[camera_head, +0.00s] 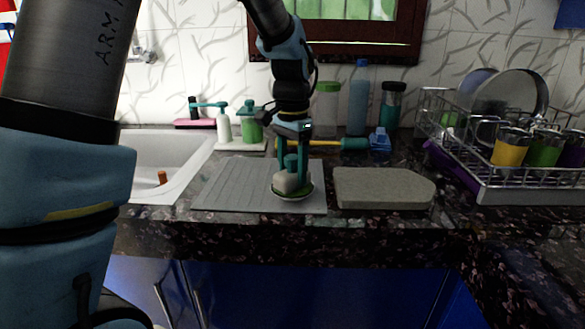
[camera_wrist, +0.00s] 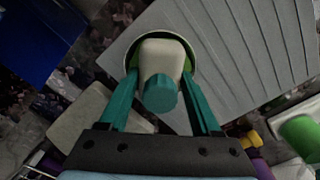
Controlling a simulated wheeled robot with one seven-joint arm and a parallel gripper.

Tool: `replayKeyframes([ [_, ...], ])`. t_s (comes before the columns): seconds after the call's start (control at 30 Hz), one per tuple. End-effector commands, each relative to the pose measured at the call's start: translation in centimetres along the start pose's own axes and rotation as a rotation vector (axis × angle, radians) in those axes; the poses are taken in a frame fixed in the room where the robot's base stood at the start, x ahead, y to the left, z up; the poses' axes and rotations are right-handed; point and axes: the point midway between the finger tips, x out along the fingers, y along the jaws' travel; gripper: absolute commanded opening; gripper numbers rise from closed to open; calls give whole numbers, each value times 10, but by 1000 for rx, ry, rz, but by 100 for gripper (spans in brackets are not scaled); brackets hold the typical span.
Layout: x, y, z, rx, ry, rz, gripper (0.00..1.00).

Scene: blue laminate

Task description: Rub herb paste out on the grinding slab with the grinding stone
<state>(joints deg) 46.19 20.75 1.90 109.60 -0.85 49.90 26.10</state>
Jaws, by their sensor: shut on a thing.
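The grinding stone (camera_head: 284,183) is a pale block with a teal knob. It also shows in the wrist view (camera_wrist: 160,55). My gripper (camera_head: 292,174) points down with its teal fingers on either side of the stone and is shut on it; both fingers show in the wrist view (camera_wrist: 160,76). The stone is upright in or just over a small white-rimmed dish (camera_head: 302,197) with green herb paste (camera_head: 306,190). Whether it touches the paste is hidden. The grinding slab (camera_head: 383,188), a flat grey stone, lies just right of the dish, with its visible top bare.
The dish stands on a ribbed grey drainboard (camera_head: 240,185), beside the sink (camera_head: 155,155). A yellow-handled tool (camera_head: 318,143) lies behind. Bottles (camera_head: 358,100) stand at the wall. A dish rack (camera_head: 520,185) is at right. The counter's front edge runs close before the slab.

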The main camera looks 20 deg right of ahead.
Motion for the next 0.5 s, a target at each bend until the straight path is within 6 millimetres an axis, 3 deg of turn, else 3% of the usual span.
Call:
replayKeyframes([
  [0.5,-44,0,-1,0,4,-2,4],
])
